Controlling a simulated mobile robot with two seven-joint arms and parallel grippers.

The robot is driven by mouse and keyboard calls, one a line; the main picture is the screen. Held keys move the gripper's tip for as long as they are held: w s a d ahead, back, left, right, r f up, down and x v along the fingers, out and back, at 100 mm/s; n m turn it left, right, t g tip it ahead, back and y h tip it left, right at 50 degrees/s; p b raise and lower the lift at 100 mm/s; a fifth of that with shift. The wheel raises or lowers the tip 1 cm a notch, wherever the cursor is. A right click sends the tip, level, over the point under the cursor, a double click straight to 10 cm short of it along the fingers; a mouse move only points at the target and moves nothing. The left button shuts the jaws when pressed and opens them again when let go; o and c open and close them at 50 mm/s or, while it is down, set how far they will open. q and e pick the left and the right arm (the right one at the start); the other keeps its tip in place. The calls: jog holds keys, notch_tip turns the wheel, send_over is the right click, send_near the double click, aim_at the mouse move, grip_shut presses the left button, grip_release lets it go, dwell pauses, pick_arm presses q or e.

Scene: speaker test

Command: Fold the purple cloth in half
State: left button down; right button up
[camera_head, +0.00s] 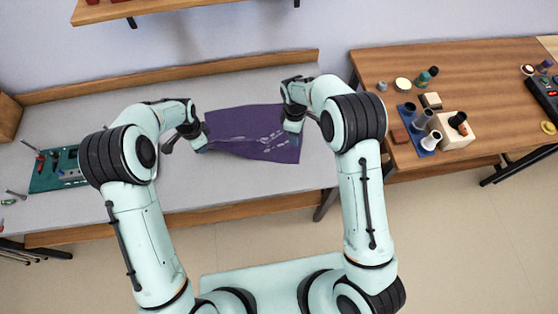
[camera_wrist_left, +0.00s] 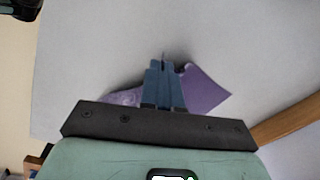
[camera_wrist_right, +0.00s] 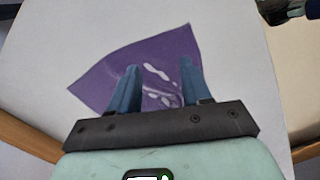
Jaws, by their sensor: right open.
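The purple cloth (camera_head: 238,119) lies spread on the grey tabletop, with pale patches and creases across its middle. It also shows in the left wrist view (camera_wrist_left: 209,93) and the right wrist view (camera_wrist_right: 105,75). My left gripper (camera_head: 204,148) is at the cloth's left edge. In the left wrist view its blue fingers (camera_wrist_left: 163,66) are together, with cloth at both sides and a bent edge at the tips, so it looks shut on the cloth. My right gripper (camera_head: 294,127) is over the cloth's right part. Its fingers (camera_wrist_right: 159,75) are apart, with cloth visible between them.
A teal tool tray (camera_head: 45,180) lies at the left of the grey table (camera_head: 180,190). A wooden table (camera_head: 455,65) at the right bears a blue stand (camera_head: 414,131) with cylinders, a cream block (camera_head: 455,136) and small parts. A wooden shelf (camera_head: 120,10) is above. The tabletop around the cloth is clear.

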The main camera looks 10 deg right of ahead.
aim_at(295, 160)
jog(key=s+a+r+m+g+h, duration=0.1)
jog(key=a+r+m+g+h, duration=0.1)
jog(key=a, duration=0.2)
jog(key=shift+x, duration=5.15)
jog(key=shift+s+a, duration=0.1)
jog(key=shift+s, duration=0.05)
grip_shut()
jog(key=shift+r, duration=2.55)
